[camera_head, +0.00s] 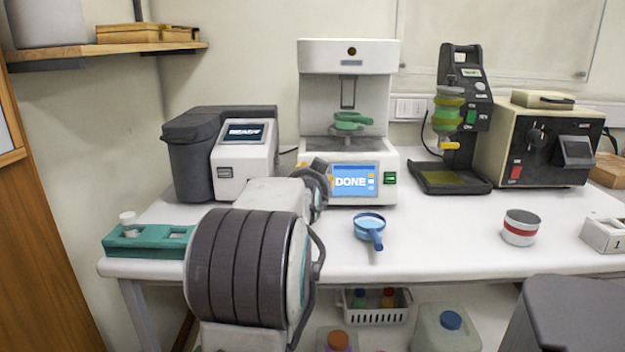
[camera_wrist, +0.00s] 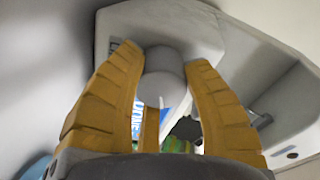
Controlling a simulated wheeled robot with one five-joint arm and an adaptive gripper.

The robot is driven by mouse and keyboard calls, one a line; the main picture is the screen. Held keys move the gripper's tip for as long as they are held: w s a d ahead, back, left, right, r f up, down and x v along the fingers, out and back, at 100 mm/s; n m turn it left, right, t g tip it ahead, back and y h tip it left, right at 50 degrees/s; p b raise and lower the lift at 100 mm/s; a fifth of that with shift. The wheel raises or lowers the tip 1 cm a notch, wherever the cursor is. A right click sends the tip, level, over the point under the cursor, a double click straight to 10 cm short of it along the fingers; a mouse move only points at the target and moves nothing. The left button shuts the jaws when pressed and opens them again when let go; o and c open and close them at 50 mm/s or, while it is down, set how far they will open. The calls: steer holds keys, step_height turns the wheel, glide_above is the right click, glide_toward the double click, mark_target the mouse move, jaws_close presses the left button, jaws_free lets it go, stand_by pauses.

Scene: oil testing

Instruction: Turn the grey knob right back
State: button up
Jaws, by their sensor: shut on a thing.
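The grey knob (camera_wrist: 163,63) is a short round cylinder on the white machine (camera_head: 349,58) with the blue DONE screen (camera_head: 350,182). In the wrist view my gripper (camera_wrist: 163,56) has its yellow fingers on both sides of the knob, shut on it. The knob's pale end face points toward the wrist camera. In the head view my arm reaches to the left front of this machine and hides the knob. A bit of yellow finger shows beside the screen. The knob's turn angle cannot be read.
A green-handled cup (camera_head: 350,121) sits inside the machine. A blue strainer (camera_head: 369,226) lies on the white table in front. A grey unit with a READY screen (camera_head: 244,131) stands left, a black stand (camera_head: 462,120) right. The table's front middle is mostly clear.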

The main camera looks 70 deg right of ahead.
steer(key=shift+n+b, duration=0.3)
steer(key=shift+b, duration=0.8)
steer(key=shift+n+b, duration=0.5)
steer(key=shift+b, duration=0.75)
steer(key=shift+n+b, duration=0.85)
steer(key=shift+n, duration=0.05)
steer(key=shift+r+n+h+b, duration=0.3)
steer(key=shift+r+n+b, duration=0.05)
steer(key=shift+n+b, duration=0.25)
steer(key=o, duration=1.2)
steer(key=shift+f, duration=0.2)
